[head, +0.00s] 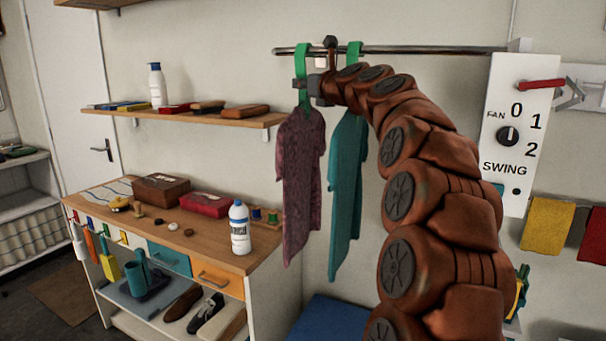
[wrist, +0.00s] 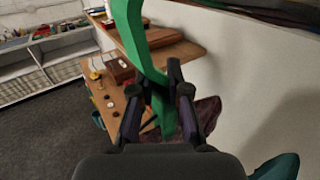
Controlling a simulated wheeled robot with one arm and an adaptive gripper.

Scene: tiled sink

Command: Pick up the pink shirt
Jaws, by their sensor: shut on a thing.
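The pink shirt (head: 302,175), a dusky purple-pink, hangs from a green hanger (head: 302,62) by the wall rail (head: 420,49). My gripper (head: 302,92) is at this hanger's neck, just above the shirt's collar. In the wrist view, my gripper (wrist: 156,95) has its two fingers on either side of the green hanger (wrist: 131,28) and is shut on it. Part of the shirt (wrist: 204,115) shows behind the fingers. Whether the hook still rests on the rail is not clear.
A teal shirt (head: 347,185) hangs close on the right, partly behind my arm. A wooden shelf (head: 190,117) with a white bottle (head: 157,85) is left of the hangers. A workbench (head: 130,222) with boxes and another bottle (head: 240,228) stands below.

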